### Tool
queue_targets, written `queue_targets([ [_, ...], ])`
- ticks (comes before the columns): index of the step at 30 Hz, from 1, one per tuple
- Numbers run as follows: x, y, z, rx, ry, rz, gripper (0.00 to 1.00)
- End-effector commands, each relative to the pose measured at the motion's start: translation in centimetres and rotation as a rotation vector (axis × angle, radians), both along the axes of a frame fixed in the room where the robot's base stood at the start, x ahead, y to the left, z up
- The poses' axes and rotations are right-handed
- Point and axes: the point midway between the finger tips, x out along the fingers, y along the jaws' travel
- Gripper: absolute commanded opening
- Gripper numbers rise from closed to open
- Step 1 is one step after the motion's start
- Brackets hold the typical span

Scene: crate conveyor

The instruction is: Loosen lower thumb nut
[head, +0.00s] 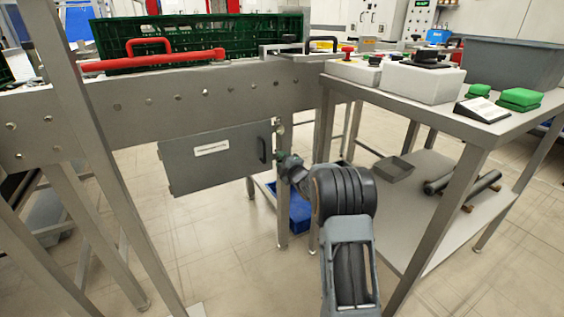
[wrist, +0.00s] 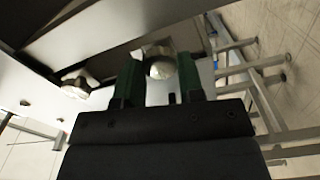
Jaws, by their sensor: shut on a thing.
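The lower thumb nut (wrist: 160,66) is a round silver knob between my gripper's green fingers in the wrist view. My gripper (wrist: 159,80) is shut on it, with a finger on either side. In the head view my gripper (head: 282,158) reaches the right edge of the grey hinged panel (head: 190,165) under the conveyor; the lower nut is hidden there. Another thumb nut (head: 279,127) shows above it at the panel's upper right corner. A second silver knob (wrist: 76,84) shows at the left in the wrist view; I cannot tell whether it is that upper nut.
The panel has a black handle (head: 262,150) just left of my gripper. A table (head: 455,122) with a lower shelf (head: 420,215) stands close on the right. A conveyor leg (head: 281,225) and a blue bin (head: 299,212) are below. The floor in front is clear.

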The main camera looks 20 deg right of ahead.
Motion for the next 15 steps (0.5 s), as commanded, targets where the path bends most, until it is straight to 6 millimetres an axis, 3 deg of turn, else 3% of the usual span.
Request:
queue_targets([
  [9, 0.0, 0.04, -0.05, 0.0, 0.001, 0.001, 0.12],
  [10, 0.0, 0.04, -0.05, 0.0, 0.001, 0.001, 0.37],
  [15, -0.01, 0.02, -0.04, 0.0, 0.001, 0.0, 0.54],
])
